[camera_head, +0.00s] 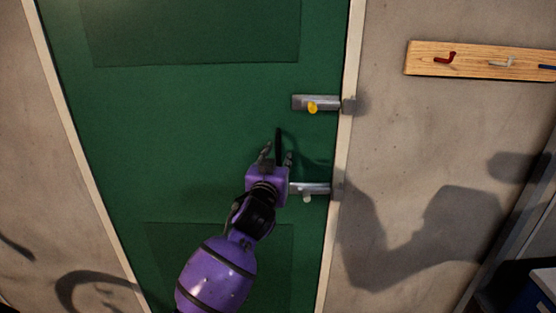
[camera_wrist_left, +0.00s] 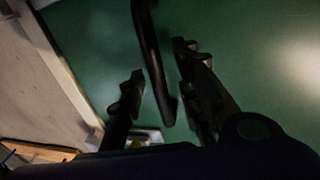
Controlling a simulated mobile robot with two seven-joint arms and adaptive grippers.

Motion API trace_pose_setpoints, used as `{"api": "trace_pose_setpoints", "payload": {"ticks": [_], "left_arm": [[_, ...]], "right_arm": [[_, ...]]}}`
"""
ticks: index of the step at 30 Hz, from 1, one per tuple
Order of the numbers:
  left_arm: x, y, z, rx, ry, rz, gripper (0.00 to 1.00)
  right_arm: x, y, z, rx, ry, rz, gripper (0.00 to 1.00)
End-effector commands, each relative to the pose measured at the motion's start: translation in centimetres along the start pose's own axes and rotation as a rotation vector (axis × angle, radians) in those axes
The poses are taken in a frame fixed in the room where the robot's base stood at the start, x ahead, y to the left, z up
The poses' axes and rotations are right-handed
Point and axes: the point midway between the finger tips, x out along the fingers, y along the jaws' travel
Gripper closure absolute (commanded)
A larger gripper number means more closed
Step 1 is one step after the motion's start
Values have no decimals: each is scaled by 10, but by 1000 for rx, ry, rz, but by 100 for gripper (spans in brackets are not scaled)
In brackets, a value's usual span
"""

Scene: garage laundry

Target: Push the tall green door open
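The tall green door (camera_head: 180,120) fills the middle of the head view and looks closed in its pale frame. A black bar handle (camera_head: 278,142) stands on its right part; it also shows in the left wrist view (camera_wrist_left: 151,55). My left gripper (camera_head: 277,153) is open at the handle. In the left wrist view its two fingers (camera_wrist_left: 158,65) stand apart, one on each side of the bar, with visible gaps. An upper metal bolt with a yellow knob (camera_head: 312,106) and a lower metal bolt (camera_head: 312,188) sit by the right edge. My right gripper is out of view.
A wooden rack with coloured hooks (camera_head: 430,60) hangs on the grey wall right of the door. Arm shadows fall on that wall. A blue and white object (camera_head: 543,285) stands at the lower right corner. Nothing else stands before the door.

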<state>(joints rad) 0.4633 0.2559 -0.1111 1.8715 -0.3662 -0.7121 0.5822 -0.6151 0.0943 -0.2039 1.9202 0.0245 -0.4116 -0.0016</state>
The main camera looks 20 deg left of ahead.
Motion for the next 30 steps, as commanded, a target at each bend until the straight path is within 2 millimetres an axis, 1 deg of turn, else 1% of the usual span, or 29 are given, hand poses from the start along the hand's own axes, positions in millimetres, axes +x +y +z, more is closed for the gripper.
{"api": "trace_pose_setpoints", "payload": {"ticks": [5,8,12,13,23,26,29,30], "left_arm": [[0,0,1,0,-1,0,69],[0,0,1,0,-1,0,80],[0,0,1,0,-1,0,98],[0,0,1,0,-1,0,100],[1,0,1,0,-1,-1,100],[10,-1,2,-1,-1,-16,100],[30,-4,4,-1,-1,-49,100],[40,-6,5,-2,-2,-66,100]], "right_arm": [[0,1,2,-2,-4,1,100],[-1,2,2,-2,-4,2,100],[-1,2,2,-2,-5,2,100],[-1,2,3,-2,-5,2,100],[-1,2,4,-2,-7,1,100],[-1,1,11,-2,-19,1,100],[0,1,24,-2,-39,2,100],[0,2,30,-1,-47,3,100]]}}
